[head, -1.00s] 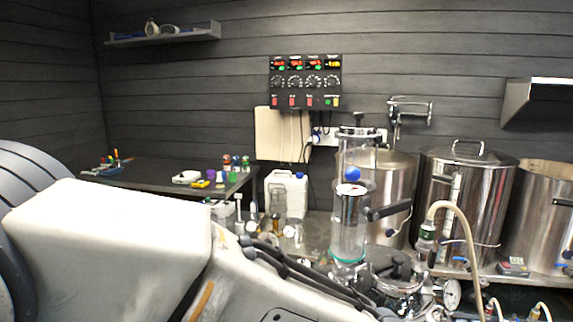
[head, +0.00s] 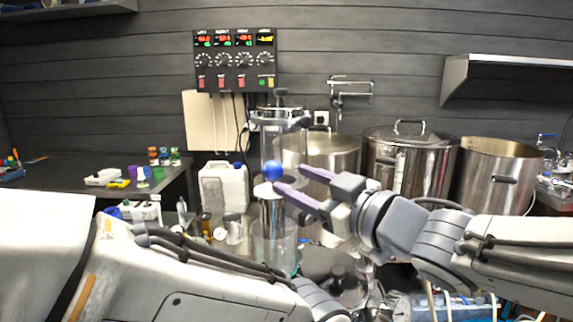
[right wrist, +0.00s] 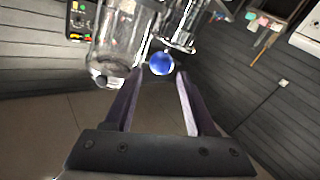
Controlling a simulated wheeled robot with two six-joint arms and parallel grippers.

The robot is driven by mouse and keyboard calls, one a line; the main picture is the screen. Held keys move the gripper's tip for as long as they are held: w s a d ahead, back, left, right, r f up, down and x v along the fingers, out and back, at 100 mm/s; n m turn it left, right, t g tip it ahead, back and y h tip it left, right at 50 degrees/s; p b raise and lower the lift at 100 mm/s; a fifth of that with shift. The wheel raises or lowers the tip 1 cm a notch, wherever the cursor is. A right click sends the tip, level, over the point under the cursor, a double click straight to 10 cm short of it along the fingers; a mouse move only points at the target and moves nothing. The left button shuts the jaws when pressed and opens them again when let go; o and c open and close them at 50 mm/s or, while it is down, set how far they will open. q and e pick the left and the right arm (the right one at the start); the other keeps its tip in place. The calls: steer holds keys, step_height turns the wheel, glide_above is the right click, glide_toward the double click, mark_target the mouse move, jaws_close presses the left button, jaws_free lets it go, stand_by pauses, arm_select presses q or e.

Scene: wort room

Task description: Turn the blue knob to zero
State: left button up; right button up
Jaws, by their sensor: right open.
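The round blue knob (head: 273,171) shows in the head view at the top of a metal cylinder (head: 271,211) amid clear glass cylinders. My right gripper (head: 291,179) reaches in from the right with purple-grey fingers, open and empty, its tips close to the knob's right side. In the right wrist view the blue knob (right wrist: 160,63) sits just beyond and between the two open fingertips (right wrist: 160,75). Whether a finger touches it, I cannot tell. No scale or zero mark for it is readable. My left arm crosses the lower left; its gripper is not in view.
A control panel (head: 235,60) with dials and lit displays hangs on the back wall. Steel pots (head: 410,165) stand behind my right arm. A white jerrycan (head: 222,188) stands left of the glass. A dark table (head: 60,178) holds small items at left.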

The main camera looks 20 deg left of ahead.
steer(key=x, duration=1)
steer(key=shift+a+p, duration=0.2)
steer(key=shift+p, duration=0.2)
jaws_close()
